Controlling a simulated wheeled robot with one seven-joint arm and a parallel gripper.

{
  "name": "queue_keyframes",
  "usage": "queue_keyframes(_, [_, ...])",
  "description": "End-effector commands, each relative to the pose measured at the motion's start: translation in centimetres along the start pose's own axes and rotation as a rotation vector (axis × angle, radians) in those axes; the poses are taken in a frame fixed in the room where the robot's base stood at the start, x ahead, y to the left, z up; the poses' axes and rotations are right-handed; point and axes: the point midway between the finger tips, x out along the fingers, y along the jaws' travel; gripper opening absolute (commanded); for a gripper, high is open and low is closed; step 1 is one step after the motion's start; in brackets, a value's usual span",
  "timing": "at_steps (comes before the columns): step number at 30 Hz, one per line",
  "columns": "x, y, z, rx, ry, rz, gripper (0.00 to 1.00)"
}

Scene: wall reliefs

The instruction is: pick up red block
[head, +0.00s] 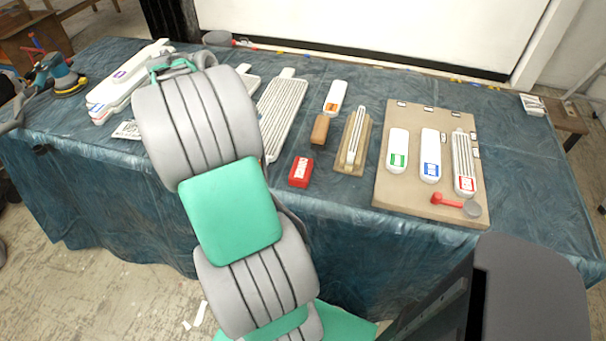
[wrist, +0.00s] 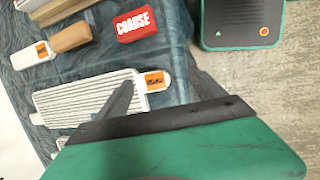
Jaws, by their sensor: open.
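The red block (head: 300,171) lies on the blue-covered table near its front edge, left of a wooden block on a base. In the wrist view the red block (wrist: 137,23) is at the top, with white lettering that reads COARSE. My gripper (wrist: 162,80) is open and empty in the wrist view, with the red block beyond its fingers and apart from them. A white ribbed bar (wrist: 85,97) with an orange label shows behind and beside the left finger. In the head view my arm hides the gripper's fingers.
A brown wooden block (head: 320,129) and a ribbed sander on a wooden base (head: 354,143) stand right of the red block. A tan board (head: 415,193) with several sanders and a red-handled tool (head: 447,201) lies farther right. White bars (head: 127,77) lie at the left.

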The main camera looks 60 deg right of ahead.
Motion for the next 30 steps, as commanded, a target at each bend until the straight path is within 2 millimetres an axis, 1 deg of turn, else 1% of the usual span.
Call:
queue_keyframes(1, [3.0,2.4,2.4,-0.006,-0.052,-0.047,0.84])
queue_keyframes(3, [5.4,4.2,5.0,-0.035,-0.095,-0.097,0.90])
queue_keyframes(5, [6.8,5.1,6.6,-0.052,-0.115,-0.126,0.94])
queue_keyframes(7, [7.9,5.4,7.5,-0.066,-0.124,-0.145,1.00])
queue_keyframes(14, [11.0,4.9,8.1,-0.072,-0.126,-0.147,1.00])
queue_keyframes(18, [13.4,4.1,8.4,-0.073,-0.124,-0.145,1.00])
queue_keyframes(21, [14.7,4.0,8.6,-0.073,-0.124,-0.145,1.00])
queue_keyframes(24, [15.0,4.0,8.7,-0.073,-0.123,-0.144,1.00])
queue_keyframes(29, [15.0,4.0,8.7,-0.074,-0.123,-0.143,1.00])
queue_keyframes(30, [15.0,4.0,8.7,-0.074,-0.123,-0.143,0.97])
